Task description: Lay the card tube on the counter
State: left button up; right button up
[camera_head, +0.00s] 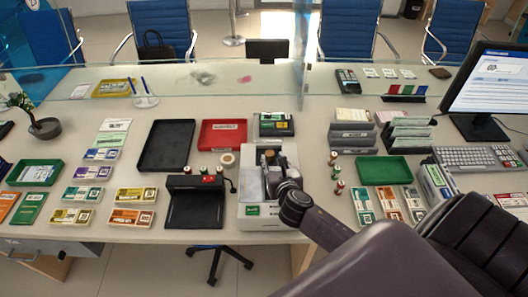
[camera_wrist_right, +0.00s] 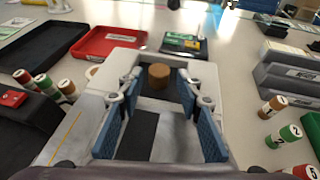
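A short brown cylinder (camera_wrist_right: 158,76), which looks like the card tube, stands at the far end of a white-grey machine (camera_wrist_right: 88,118) in the right wrist view. In the head view the machine (camera_head: 252,212) stands on the counter (camera_head: 320,120), and my right gripper (camera_head: 277,172) hangs over it, partly hiding its top. In the wrist view the right gripper's blue finger pads (camera_wrist_right: 158,105) are spread wide. The cylinder shows between the far pads, with gaps on both sides. My left gripper is not in view.
Labelled rolls (camera_head: 338,186) stand right of the machine, with others left of it. A black tray (camera_head: 150,160), red tray (camera_head: 205,143), black device (camera_head: 192,210) and green tray (camera_head: 380,180) lie nearby. A clear screen crosses the counter.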

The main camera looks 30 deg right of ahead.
aim_at(270, 154)
jog(key=shift+w+d, duration=0.1)
jog(key=shift+d, duration=0.15)
jog(key=shift+w+d+f, duration=0.15)
jog(key=shift+w+f, duration=0.2)
jog(key=shift+w, duration=0.3)
jog(key=x, duration=0.3)
jog(key=shift+w+f+p, duration=0.25)
jog(key=shift+w+p, duration=0.1)
jog(key=shift+c, duration=0.9)
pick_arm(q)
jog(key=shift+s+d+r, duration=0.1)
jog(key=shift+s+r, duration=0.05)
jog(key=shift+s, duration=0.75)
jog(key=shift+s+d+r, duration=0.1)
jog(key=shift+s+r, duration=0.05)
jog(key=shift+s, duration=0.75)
pick_arm(e)
jog(key=c, duration=0.4)
